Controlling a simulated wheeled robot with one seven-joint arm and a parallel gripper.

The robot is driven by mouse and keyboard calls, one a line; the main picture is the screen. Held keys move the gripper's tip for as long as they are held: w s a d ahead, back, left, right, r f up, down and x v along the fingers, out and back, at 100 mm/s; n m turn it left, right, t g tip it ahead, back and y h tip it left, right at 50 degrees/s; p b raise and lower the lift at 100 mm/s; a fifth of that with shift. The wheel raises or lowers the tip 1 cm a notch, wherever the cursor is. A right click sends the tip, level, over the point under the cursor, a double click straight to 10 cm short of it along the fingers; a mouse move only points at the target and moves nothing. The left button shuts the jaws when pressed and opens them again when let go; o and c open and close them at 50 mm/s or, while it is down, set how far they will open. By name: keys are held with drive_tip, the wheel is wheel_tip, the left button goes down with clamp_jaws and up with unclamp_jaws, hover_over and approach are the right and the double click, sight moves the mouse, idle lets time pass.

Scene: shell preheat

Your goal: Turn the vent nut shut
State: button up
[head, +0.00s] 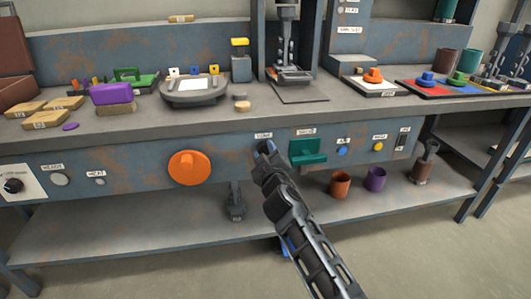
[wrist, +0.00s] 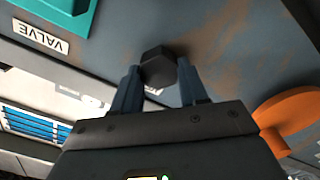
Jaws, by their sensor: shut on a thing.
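The vent nut (wrist: 158,66) is a dark hexagonal nut on the blue-grey, rust-stained front panel (wrist: 215,35). In the wrist view it sits between my two finger ends, and my gripper (wrist: 160,85) is shut on it. In the head view my gripper (head: 266,150) reaches up to the panel under a small white label (head: 264,135), too small to read surely. My gripper hides the nut there. How far the nut is turned I cannot tell.
A teal valve handle (head: 308,151) is just right of my gripper in the head view. A large orange knob (head: 189,167) is to the left. Below is a shelf (head: 130,221) with an orange cup (head: 341,184) and a purple cup (head: 375,179). The benchtop (head: 200,118) above carries several objects.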

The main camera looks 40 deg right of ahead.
drive_tip(key=n+p, duration=0.1)
drive_tip(key=n, duration=0.5)
drive_tip(key=shift+f, duration=0.15)
drive_tip(key=shift+a+n, duration=0.1)
drive_tip(key=shift+n, duration=0.3)
drive_tip(key=o, duration=1.1)
drive_tip(key=shift+c, duration=0.2)
drive_tip(key=v, duration=0.7)
drive_tip(key=shift+s+a, duration=0.2)
drive_tip(key=shift+s, duration=0.1)
